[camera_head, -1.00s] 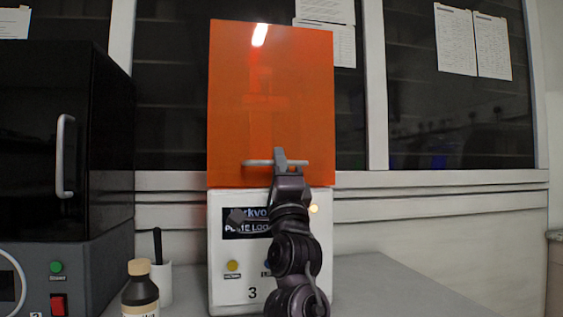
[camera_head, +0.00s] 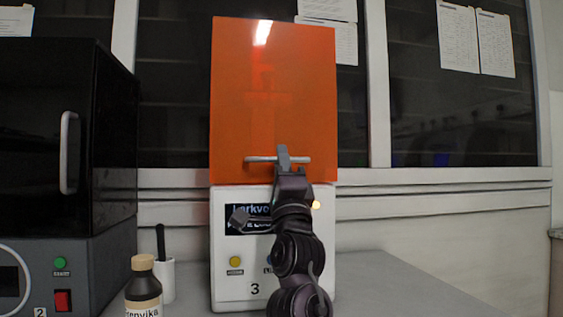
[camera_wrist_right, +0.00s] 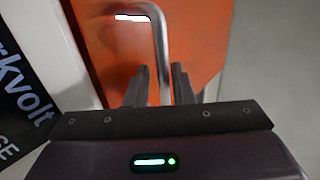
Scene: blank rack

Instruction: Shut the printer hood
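The printer (camera_head: 223,285) is a white box marked 3 at centre in the head view. Its orange see-through hood (camera_head: 235,90) stands over it, with its lower edge close along the top of the white front; I see no clear gap there. A grey bar handle (camera_head: 258,159) runs across the hood's lower part; it also shows in the right wrist view (camera_wrist_right: 158,28). My right gripper (camera_head: 282,158) is at the middle of this bar. In the wrist view its dark fingers (camera_wrist_right: 160,85) lie close on both sides of the bar. My left gripper is out of view.
A black-doored machine (camera_head: 100,260) marked 2 stands at the left. A brown bottle (camera_head: 143,285) and a white cup (camera_head: 167,275) with a dark stick stand between it and the printer. The grey bench (camera_head: 390,285) is clear to the right.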

